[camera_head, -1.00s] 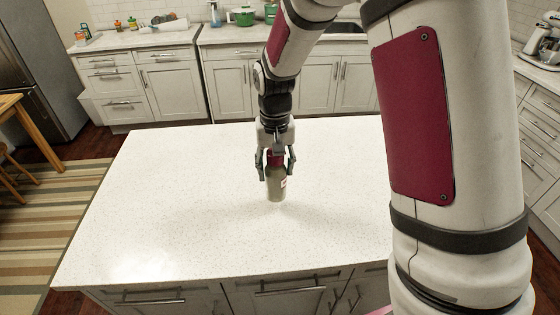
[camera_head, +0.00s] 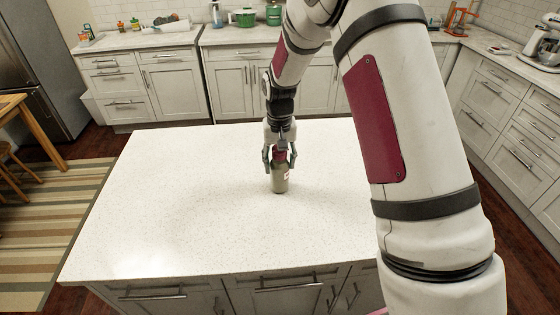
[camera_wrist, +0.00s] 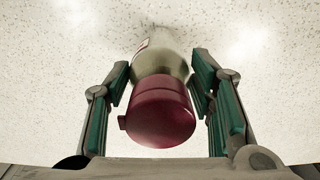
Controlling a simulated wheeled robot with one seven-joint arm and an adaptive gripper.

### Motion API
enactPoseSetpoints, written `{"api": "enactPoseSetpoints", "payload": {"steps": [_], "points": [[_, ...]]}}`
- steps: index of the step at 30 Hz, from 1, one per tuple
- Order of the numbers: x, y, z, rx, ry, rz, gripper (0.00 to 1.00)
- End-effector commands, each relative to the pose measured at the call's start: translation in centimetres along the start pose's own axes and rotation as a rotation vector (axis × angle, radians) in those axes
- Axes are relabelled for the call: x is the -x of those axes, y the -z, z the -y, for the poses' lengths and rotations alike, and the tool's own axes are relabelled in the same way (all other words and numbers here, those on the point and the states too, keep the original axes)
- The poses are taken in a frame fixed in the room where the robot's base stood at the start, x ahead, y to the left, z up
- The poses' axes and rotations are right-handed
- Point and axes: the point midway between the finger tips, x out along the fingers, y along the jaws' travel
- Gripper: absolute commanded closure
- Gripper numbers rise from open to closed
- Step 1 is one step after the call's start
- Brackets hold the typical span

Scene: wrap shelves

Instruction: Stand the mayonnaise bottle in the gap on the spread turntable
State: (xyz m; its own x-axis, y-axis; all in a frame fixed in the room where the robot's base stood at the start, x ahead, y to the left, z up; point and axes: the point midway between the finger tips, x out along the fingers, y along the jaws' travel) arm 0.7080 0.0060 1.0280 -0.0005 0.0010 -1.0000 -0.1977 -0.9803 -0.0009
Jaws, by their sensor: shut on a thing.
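The mayonnaise bottle (camera_head: 280,183) has a dark red cap and a pale greenish body with a label. It is upright in the head view, over the white island top; I cannot tell whether its base touches the surface. My gripper (camera_head: 281,164) points down from above and is shut on the bottle near its cap. In the wrist view, the red cap (camera_wrist: 160,112) faces the camera between the green-padded fingers (camera_wrist: 163,85), and the pale body (camera_wrist: 163,60) reaches away beyond it. I see no spread turntable in either view.
The white island top (camera_head: 180,220) is otherwise bare, with free room around the bottle. Back counters (camera_head: 225,36) hold a green pot (camera_head: 244,17) and small jars. A wooden table (camera_head: 20,115) stands at the left. An orange stand (camera_head: 461,18) is at the back right.

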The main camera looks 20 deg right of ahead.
Motion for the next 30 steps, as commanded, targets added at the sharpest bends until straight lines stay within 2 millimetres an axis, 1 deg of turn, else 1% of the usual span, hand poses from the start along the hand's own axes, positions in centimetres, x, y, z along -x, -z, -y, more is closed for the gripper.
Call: {"api": "enactPoseSetpoints", "payload": {"steps": [6, 7, 9, 18, 22, 26, 30], "points": [[-0.3, 0.1, 0.0, 0.000, 0.000, -0.001, 0.94], [-0.3, 0.0, 0.0, 0.000, 0.000, 0.000, 0.46], [-0.3, 0.0, 0.0, 0.000, 0.000, 0.000, 0.31], [-0.2, 0.0, 0.0, 0.000, 0.000, 0.000, 0.31], [0.4, 0.1, 0.0, 0.000, 0.001, -0.003, 0.31], [2.1, 0.2, 0.1, 0.000, 0.001, -0.006, 0.31], [5.0, 0.3, 0.1, -0.001, 0.001, -0.007, 0.31]]}}
